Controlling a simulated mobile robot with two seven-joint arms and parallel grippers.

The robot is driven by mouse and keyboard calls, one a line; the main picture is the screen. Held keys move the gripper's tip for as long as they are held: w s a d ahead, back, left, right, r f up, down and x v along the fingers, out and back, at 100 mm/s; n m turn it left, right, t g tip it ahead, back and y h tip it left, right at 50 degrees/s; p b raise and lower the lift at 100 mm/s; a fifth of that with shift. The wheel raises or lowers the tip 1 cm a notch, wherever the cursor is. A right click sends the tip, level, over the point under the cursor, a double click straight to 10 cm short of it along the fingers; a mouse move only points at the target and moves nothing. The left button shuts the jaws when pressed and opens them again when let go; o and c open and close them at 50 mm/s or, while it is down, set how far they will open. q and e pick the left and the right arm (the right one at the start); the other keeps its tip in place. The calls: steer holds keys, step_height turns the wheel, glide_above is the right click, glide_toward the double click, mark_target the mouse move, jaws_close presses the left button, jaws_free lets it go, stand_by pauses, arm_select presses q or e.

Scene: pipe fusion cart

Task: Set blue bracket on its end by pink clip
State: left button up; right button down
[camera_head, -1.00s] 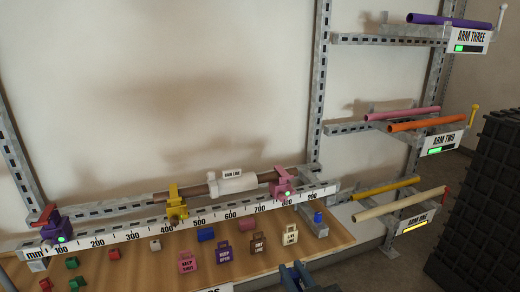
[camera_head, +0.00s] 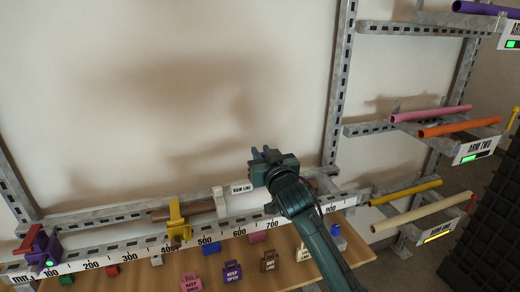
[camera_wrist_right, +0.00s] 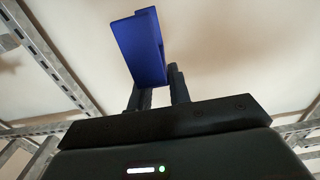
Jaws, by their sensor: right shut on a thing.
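My right gripper (camera_head: 262,157) is raised in front of the wall, above the right part of the ruler rail. It is shut on the blue bracket (camera_wrist_right: 141,46), an angled blue plate that sticks up past the fingertips in the right wrist view. In the head view the bracket is hard to make out from the dark fingers. The pink clip, on the rail at its right part, is hidden or nearly hidden behind my right arm. My left gripper is out of view.
The white ruler rail (camera_head: 140,246) carries a yellow clip (camera_head: 178,222), a purple clip (camera_head: 42,247) and a brown pipe (camera_head: 205,207). A blue block (camera_head: 216,250) and several tags lie on the wooden bench. Racks with coloured pipes stand at right; the wall above the rail is clear.

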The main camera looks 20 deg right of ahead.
steer(key=shift+s+f, duration=0.15)
steer(key=shift+f, duration=0.4)
step_height(320, 180, down, 2)
steer(key=shift+b, duration=0.85)
steer(key=shift+f+b, duration=0.65)
steer(key=shift+f, duration=0.2)
steer(key=shift+f+b, duration=0.45)
steer(key=shift+f, duration=0.6)
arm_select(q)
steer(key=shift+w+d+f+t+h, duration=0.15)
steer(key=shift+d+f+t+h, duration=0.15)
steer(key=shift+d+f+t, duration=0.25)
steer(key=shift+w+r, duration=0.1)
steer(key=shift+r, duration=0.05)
arm_select(e)
steer(key=shift+f, duration=0.1)
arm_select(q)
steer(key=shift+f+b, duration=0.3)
arm_select(e)
steer(key=shift+f, duration=0.35)
